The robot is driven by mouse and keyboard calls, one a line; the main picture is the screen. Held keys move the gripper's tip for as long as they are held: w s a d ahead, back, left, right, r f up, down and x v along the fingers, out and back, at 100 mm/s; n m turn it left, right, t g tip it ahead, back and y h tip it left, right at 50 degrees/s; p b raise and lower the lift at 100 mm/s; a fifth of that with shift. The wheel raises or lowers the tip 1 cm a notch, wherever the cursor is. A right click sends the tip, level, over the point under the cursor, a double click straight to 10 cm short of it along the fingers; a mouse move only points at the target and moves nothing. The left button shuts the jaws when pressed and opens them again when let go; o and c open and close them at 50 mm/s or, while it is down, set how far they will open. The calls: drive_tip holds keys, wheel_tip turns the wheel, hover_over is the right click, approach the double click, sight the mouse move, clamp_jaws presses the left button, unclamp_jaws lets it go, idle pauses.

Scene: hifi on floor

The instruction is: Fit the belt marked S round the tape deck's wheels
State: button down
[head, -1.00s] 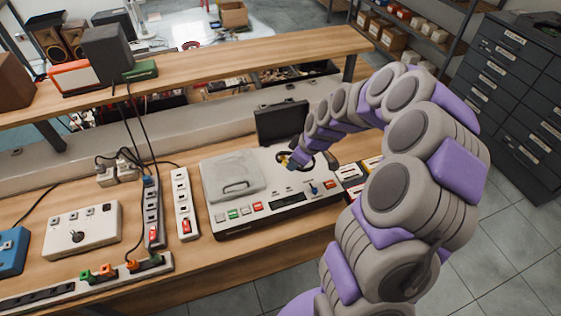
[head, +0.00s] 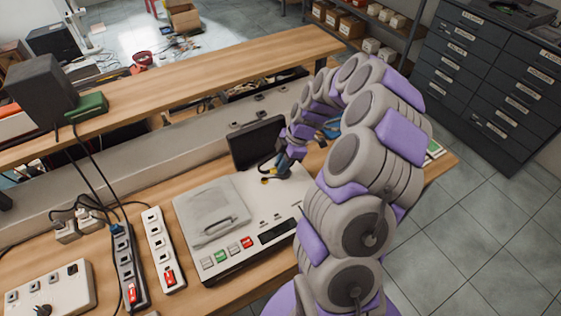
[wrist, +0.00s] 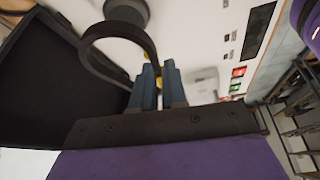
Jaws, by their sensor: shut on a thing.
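The tape deck (head: 262,205) is a pale box on the bench, with coloured buttons along its front and a raised black lid (head: 256,144) at its back. My gripper (head: 271,170) is over the deck's back right part, close to the lid. In the wrist view my gripper's blue fingers (wrist: 159,68) are shut on a black belt (wrist: 88,38), whose loop stands out to the left of the fingers. A round grey part of the deck, perhaps a wheel (wrist: 128,12), shows beyond the loop. I cannot tell whether the belt touches it. No S mark is readable.
A white power strip (head: 163,250) and a dark one (head: 127,266) lie left of the deck. A raised wooden shelf (head: 210,85) runs behind. My arm hides the deck's right end. Grey drawers (head: 490,85) stand at the far right.

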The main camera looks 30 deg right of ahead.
drive_tip(key=shift+x, duration=1)
drive_tip(key=shift+d+f, duration=0.2)
drive_tip(key=shift+f, duration=0.55)
drive_tip(key=shift+d+f, duration=0.2)
drive_tip(key=shift+f, duration=0.55)
drive_tip(key=shift+a, duration=0.15)
drive_tip(key=shift+s+b, duration=0.1)
drive_tip(key=shift+b, duration=0.3)
drive_tip(key=shift+f+b, duration=0.65)
drive_tip(key=shift+b, duration=0.2)
idle(1.4)
drive_tip(key=c, duration=1.1)
unclamp_jaws()
drive_tip(key=shift+r, duration=0.15)
drive_tip(key=shift+a, duration=0.1)
